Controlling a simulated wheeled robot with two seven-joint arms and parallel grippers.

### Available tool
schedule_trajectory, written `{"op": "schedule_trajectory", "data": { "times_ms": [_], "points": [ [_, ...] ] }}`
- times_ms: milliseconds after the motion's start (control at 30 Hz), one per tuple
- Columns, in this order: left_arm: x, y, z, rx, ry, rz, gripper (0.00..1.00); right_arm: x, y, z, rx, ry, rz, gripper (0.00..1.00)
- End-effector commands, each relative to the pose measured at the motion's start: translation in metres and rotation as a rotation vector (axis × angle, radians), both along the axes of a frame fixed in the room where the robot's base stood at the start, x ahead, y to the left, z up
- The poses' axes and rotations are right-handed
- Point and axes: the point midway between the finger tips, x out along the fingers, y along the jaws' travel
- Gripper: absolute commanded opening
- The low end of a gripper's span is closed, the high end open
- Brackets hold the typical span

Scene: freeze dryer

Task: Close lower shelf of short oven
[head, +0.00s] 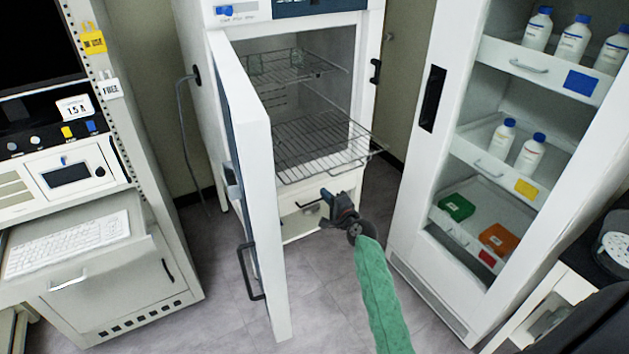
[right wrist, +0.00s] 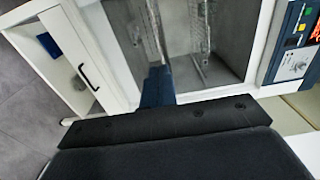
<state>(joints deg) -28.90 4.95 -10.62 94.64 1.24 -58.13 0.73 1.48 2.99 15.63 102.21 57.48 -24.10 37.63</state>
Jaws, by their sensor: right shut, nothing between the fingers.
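The short oven (head: 222,55) stands at the back with its door (head: 252,150) swung open to the left. Its lower shelf (head: 318,150), a wire rack, sticks out past the front opening. The upper wire shelf (head: 300,70) sits inside the chamber. My right gripper (head: 329,198) is shut and empty, just in front of the oven and below the lower shelf's front edge in the picture. In the right wrist view the blue fingers (right wrist: 157,84) are together, with the oven chamber and rack wires beyond. I cannot tell whether they touch the rack. My left gripper is not in view.
Below the oven chamber is a white compartment with a dark handle (head: 312,204). A tall white cabinet (head: 412,185) with bottles and boxes stands to the right. A machine with a keyboard (head: 68,243) stands left. Some grey floor (head: 330,300) is clear in front.

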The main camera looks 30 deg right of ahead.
Motion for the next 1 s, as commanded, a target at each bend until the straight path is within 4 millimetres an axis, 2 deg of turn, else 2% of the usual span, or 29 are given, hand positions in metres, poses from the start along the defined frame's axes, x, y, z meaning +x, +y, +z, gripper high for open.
{"op": "schedule_trajectory", "data": {
  "times_ms": [200, 433, 633, 1000],
  "points": [
    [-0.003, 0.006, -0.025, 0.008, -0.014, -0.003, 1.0, 0.039, 0.003, 0.003, 0.0, 0.0, 0.0, 0.0],
    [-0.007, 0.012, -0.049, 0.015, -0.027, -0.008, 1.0, 0.066, 0.005, 0.002, -0.001, 0.0, 0.0, 0.0],
    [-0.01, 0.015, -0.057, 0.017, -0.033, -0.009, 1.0, 0.075, 0.006, 0.0, -0.001, 0.001, 0.001, 0.0],
    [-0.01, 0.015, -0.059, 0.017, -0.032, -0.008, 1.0, 0.076, 0.006, 0.0, -0.001, 0.0, 0.001, 0.0]
  ]
}}
